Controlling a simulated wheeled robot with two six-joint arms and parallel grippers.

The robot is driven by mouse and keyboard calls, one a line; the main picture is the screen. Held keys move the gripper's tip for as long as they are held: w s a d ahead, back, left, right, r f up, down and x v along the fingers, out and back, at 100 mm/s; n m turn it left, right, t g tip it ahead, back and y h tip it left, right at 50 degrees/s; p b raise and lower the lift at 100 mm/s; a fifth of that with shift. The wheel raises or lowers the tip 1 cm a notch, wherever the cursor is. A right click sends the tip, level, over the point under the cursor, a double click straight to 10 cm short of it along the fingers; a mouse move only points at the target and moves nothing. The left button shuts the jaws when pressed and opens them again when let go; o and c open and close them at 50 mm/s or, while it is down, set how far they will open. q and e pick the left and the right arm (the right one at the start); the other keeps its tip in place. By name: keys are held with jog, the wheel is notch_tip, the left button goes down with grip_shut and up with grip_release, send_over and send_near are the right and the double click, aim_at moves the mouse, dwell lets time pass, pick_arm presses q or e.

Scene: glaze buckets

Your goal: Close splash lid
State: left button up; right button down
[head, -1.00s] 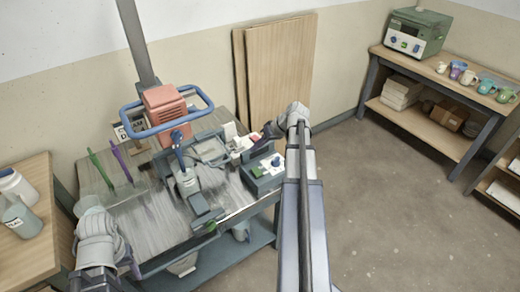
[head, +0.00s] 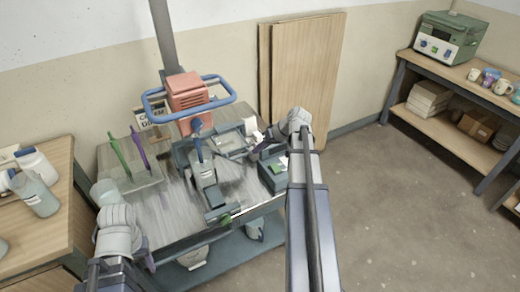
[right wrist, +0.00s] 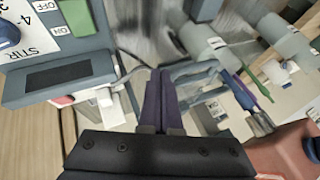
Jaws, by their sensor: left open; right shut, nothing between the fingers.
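A grey-framed clear panel (head: 231,143), which looks like the splash lid, lies beside the mixer on the worktable in the head view. A blue-rimmed clear panel (right wrist: 196,68), perhaps the same one, shows beyond the fingers in the right wrist view. My right gripper (head: 257,148) is just right of the panel; its purple fingers (right wrist: 165,95) are pressed together with nothing between them. I cannot tell whether they touch the panel. My left gripper (head: 147,258) is open and empty at the table's front left, away from the panel.
The red mixer head (head: 188,95) with a blue ring handle stands over the table. A control box (head: 273,172) sits close to my right gripper. Green and purple sticks (head: 120,157) stand at the table's left. Bottles (head: 37,193) are on the side table. The floor at right is clear.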

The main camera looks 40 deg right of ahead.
jog(key=shift+a, duration=0.1)
pick_arm(q)
jog(key=shift+d, duration=0.1)
pick_arm(e)
jog(key=w+a, duration=0.1)
jog(key=a, duration=1.2)
jog(key=shift+w, duration=0.25)
pick_arm(q)
jog(key=shift+d, duration=0.1)
